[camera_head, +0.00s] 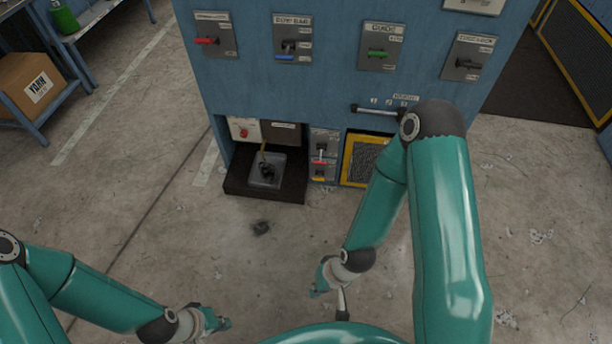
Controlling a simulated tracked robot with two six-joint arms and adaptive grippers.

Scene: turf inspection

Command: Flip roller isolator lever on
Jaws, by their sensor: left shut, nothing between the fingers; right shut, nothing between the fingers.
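A blue cabinet (330,90) bears several lever switches on grey plates. Along its upper row are a red lever (206,41), a dark lever (290,46) with a blue piece below, a green lever (377,54) and a dark lever (468,64). A small red lever (319,162) sits on a narrow panel lower down. The labels are too small to read, so I cannot tell which is the roller isolator. My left gripper (217,321) is shut and empty at the bottom, well away from the cabinet. My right gripper (322,282) is shut and empty, short of the cabinet.
A dark step (240,186) with a grey tray (279,177) juts from the cabinet's base. A yellow-framed grille (354,165) and a horizontal bar handle (376,110) are beside it. A shelf with a cardboard box (28,84) stands left. The concrete floor in front is mostly clear.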

